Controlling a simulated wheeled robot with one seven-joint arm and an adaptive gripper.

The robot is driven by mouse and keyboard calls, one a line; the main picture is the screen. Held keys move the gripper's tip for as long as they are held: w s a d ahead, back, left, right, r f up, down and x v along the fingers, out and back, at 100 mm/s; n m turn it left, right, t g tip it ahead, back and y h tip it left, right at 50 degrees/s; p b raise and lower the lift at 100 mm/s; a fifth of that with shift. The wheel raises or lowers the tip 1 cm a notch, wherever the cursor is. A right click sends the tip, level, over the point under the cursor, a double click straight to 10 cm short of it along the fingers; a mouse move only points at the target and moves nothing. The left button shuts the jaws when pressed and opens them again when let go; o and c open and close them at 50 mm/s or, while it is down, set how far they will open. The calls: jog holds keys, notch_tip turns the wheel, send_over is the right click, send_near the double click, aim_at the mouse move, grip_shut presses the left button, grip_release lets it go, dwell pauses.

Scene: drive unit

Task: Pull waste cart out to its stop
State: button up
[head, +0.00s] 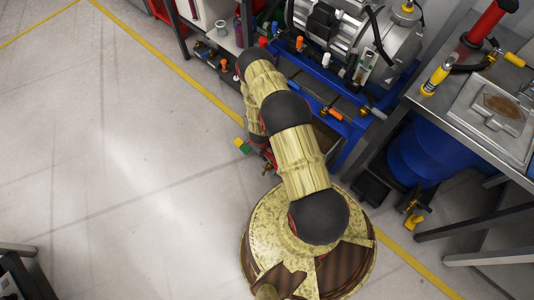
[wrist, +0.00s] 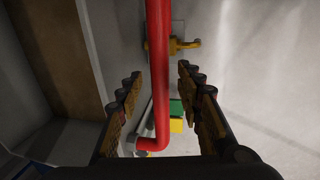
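In the wrist view a red bar handle (wrist: 158,70) runs down the middle and bends left at its lower end. My gripper (wrist: 160,92) is open, with one finger on each side of the bar and gaps showing on both sides. A pale grey surface with a brown panel (wrist: 62,60) lies left of the bar; I cannot tell if this is the waste cart. In the head view my arm hides most of the area by the blue frame, and my gripper (head: 264,154) shows only partly there. The cart's full outline is hidden.
A blue frame (head: 352,148) carries a large grey drive unit (head: 395,35). A blue drum (head: 425,155) stands under a metal bench (head: 470,120) at right. A yellow floor line (head: 175,65) passes the unit.

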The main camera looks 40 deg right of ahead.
jog(key=shift+c, duration=0.7)
jog(key=c, duration=0.7)
grip_shut()
